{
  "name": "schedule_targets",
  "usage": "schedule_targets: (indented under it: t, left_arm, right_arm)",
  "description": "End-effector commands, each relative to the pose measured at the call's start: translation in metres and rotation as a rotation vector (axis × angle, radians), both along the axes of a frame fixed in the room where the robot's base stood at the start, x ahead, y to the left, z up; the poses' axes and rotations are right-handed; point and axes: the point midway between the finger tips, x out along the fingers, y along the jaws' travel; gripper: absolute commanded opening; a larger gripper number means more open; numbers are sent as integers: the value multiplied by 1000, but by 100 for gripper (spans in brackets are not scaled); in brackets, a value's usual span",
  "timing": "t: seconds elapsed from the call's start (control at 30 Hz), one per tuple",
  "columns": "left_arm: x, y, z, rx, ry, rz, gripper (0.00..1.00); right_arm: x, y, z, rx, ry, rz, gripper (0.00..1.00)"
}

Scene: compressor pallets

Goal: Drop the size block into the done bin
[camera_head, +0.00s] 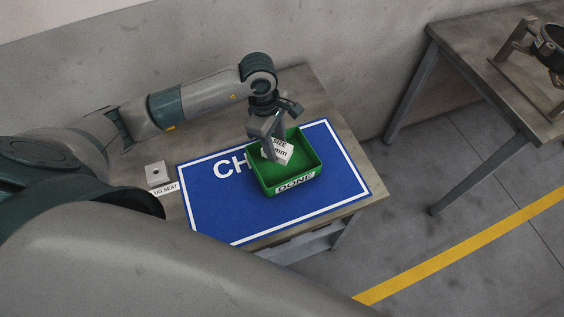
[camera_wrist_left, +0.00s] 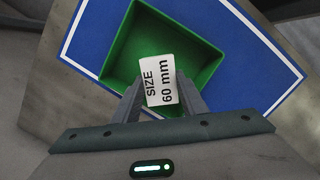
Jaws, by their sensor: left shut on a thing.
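The size block (camera_head: 279,150) is white with black print; in the left wrist view the block (camera_wrist_left: 160,80) reads "SIZE 60 mm". My left gripper (camera_head: 271,147) is shut on it, pointing down over the done bin. The done bin (camera_head: 296,183) is a green open tray with a "DONE" label on its front. In the left wrist view the bin (camera_wrist_left: 117,42) lies behind the block, and its floor looks empty where it shows. I cannot tell the exact height of the block over the floor. My right gripper is not in view.
The bin stands on a blue mat (camera_head: 215,217) with a white border on the table (camera_head: 297,82). A small grey seat block (camera_head: 158,173) with a label sits left of the mat. Another table (camera_head: 460,50) holding a metal fixture stands at the right, across open floor.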

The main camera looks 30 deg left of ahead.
Motion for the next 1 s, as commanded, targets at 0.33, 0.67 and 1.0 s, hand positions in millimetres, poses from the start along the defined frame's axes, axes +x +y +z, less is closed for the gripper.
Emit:
schedule_targets:
  t: [0.33,0.67,1.0]
  left_arm:
    - [0,0,0,0,-1,0,51]
    - [0,0,0,0,-1,0,60]
    - [1,4,18,1,-4,1,60]
  right_arm:
    - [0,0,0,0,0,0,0]
    - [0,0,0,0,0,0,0]
    - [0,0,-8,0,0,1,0]
